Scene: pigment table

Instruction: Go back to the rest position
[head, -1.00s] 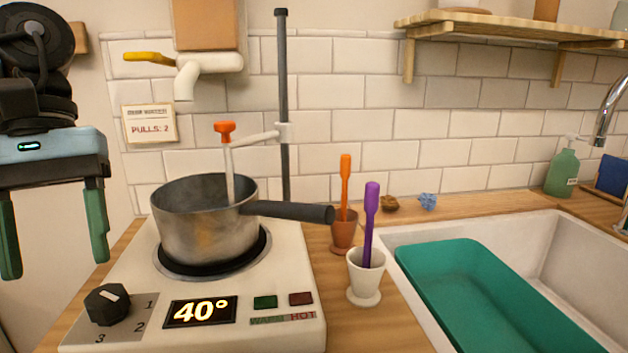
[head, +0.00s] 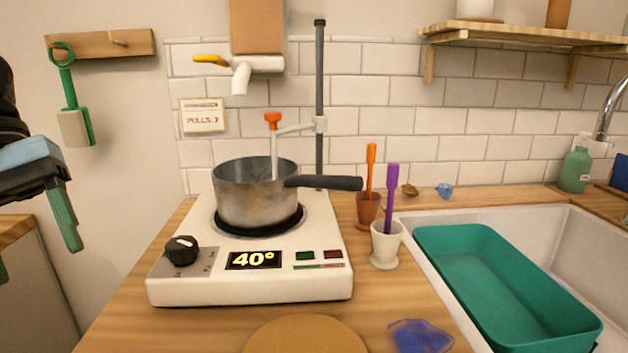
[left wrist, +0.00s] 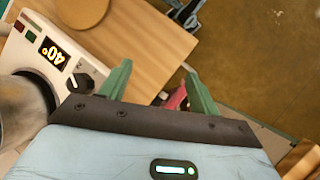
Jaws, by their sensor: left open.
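My left gripper (head: 30,235) is at the left edge of the head view, partly cut off. It is left of the hot plate (head: 250,291) and apart from it. In the left wrist view its two green fingers (left wrist: 160,92) are spread with nothing held between them. The hot plate's display (head: 253,260) reads 40°. An orange-topped probe (head: 274,150) on a stand reaches down into the pot.
Two cups, one brown (head: 369,211) and one white (head: 387,246), hold an orange and a purple tool right of the hot plate. A sink with a green basin (head: 440,245) is at the right. A green-handled scraper (head: 75,120) hangs at the left. A blue patch (head: 420,337) lies in front.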

